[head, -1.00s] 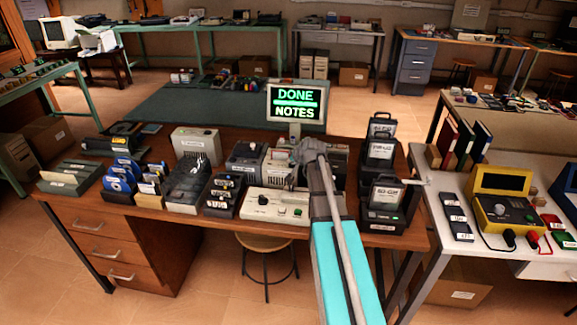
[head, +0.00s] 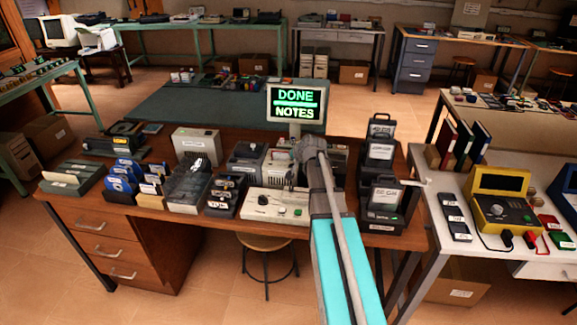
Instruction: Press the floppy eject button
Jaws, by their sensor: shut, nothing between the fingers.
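A grey and beige drive-like unit (head: 247,160) stands on the brown desk, left of my arm. In front of it lies a flat cream panel (head: 272,205) with a dark knob and a small green button. My gripper (head: 291,183) points down over the back right of this panel, beside the drive-like unit. It is shut and small in the picture, with nothing seen in it. I cannot tell whether its tip touches anything. No floppy eject button can be made out for certain. My arm hides part of the devices behind it.
A small screen (head: 296,103) reads "DONE" and "NOTES". Floppy boxes (head: 122,180) and a grey tray (head: 187,188) stand to the left. Dark devices (head: 384,204) stand close on the right. A white table (head: 480,250) with a yellow meter is farther right.

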